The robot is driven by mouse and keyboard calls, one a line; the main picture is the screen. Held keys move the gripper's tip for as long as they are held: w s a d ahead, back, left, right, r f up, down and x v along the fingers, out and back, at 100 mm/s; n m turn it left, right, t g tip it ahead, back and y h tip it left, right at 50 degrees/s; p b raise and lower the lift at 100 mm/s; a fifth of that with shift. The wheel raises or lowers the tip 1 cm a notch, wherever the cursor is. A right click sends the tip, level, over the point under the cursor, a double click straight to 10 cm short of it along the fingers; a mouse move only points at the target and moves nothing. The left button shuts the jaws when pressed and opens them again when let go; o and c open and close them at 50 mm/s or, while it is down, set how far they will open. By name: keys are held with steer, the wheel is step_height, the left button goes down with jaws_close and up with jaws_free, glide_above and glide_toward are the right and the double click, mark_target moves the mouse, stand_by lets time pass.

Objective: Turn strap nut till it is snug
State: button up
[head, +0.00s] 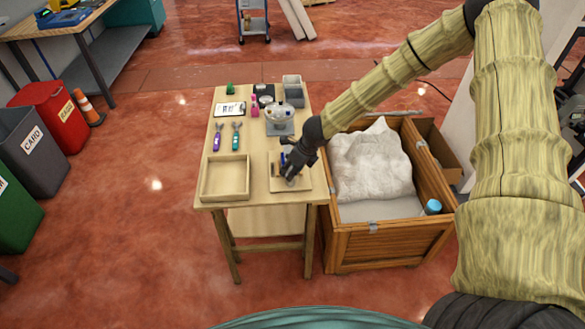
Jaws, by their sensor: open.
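My gripper (289,174) is low over the front right part of the wooden table, above a light wooden board (304,185). It comes in from the upper right and points down to the left. It is open. A small blue part (284,158) shows beside the gripper, partly hidden by it. The strap nut cannot be made out; the view is too small and the gripper covers part of the board. I cannot tell whether my fingers touch anything on the board.
An empty wooden tray (225,199) is at the table's front left. Purple (217,138) and teal (236,135) tools lie behind it. A grey device with a white round top (280,113) stands behind the board. A wooden crate (385,232) stands close on the right.

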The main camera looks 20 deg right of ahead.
jaws_close()
